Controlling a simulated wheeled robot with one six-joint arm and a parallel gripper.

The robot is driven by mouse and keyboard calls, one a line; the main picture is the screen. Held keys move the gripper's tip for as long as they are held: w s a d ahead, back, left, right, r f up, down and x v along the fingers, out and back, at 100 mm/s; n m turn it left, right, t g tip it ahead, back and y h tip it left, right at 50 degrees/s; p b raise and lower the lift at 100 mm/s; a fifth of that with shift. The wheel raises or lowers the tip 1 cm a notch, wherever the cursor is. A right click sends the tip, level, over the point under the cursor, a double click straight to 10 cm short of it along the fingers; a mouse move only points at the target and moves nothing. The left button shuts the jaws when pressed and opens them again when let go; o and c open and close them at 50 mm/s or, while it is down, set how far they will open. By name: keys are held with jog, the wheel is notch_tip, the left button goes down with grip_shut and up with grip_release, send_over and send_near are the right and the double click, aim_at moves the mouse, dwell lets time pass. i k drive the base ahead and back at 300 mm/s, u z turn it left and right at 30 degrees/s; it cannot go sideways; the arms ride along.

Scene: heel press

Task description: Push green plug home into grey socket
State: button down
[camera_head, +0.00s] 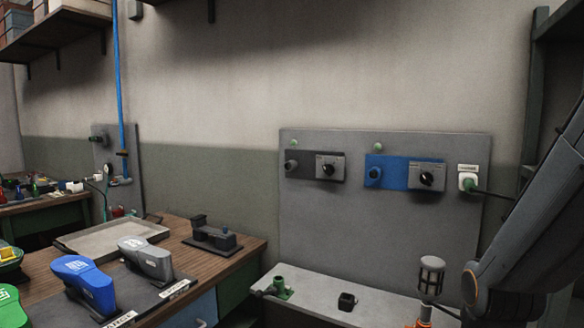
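A green plug (468,182) with a dark cable sits at a small white fitting near the right edge of the grey wall panel. How deep it sits cannot be told at this size. A grey unit (310,166) on the left of the panel has a round grey socket (291,168) on its left and a black knob on its right. The socket looks empty. My arm comes in from the right, apart from the plug and socket. My gripper's fingertips are not in view.
A blue unit (400,173) is beside the grey one. A ledge (320,299) below bears a green fitting (282,289) and a black block (347,301). A caged lamp-like object (431,274) stands near my arm. A bench (190,262) at left bears a tray and grey and blue shoe-like forms.

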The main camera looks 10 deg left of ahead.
aim_at(468, 184)
jog(key=k, duration=1.35)
jog(key=u, duration=0.4)
jog(key=i, duration=0.45)
jog(key=u, duration=0.9)
jog(key=i, duration=1.25)
jog(key=z, duration=0.95)
jog(key=i, duration=0.55)
jog(key=z, duration=0.5)
